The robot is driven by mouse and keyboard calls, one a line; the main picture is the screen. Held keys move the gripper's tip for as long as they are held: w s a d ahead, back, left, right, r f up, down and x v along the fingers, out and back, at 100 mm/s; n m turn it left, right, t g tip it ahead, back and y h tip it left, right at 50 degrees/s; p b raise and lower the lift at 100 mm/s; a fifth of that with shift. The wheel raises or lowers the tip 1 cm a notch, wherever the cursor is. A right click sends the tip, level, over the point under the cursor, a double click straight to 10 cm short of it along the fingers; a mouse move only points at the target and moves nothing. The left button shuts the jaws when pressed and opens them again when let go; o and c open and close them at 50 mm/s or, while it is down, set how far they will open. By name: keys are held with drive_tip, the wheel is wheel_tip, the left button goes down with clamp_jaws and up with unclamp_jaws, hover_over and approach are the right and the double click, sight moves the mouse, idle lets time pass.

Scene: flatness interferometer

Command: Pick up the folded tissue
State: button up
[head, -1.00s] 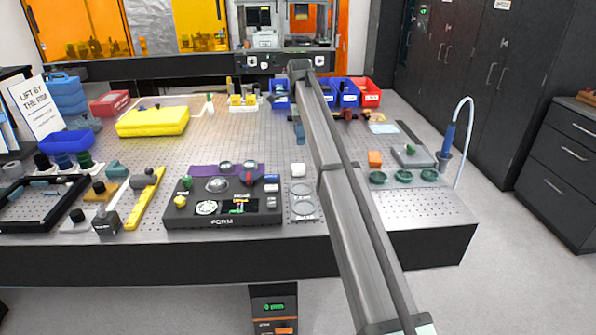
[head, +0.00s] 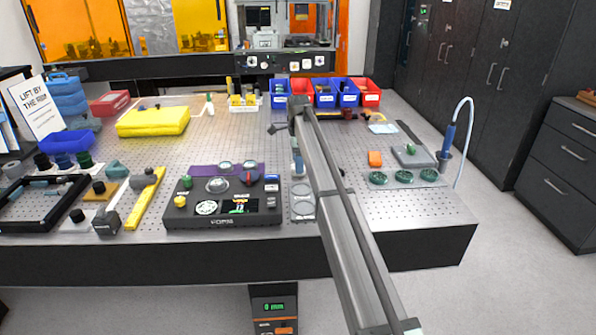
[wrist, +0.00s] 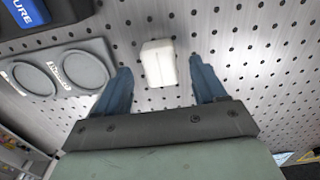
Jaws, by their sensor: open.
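The folded tissue (wrist: 158,62) is a small white block lying on the perforated metal table top. In the wrist view it sits between the two blue fingers of my gripper (wrist: 160,70), towards their tips, with a gap on each side. My gripper is open and empty. In the head view my gripper (head: 298,163) is low over the table, right of the black instrument console, and it and my arm mostly hide the tissue. The height of the fingertips above the table is hard to tell.
A grey plate with two round recesses (wrist: 96,60) lies close to the left finger. The black console (head: 224,218) stands to the left. Coloured bins (head: 325,95) stand behind.

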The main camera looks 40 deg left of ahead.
wheel_tip(320, 180, down, 2)
drive_tip(key=shift+f, duration=0.25)
drive_tip(key=c, duration=1)
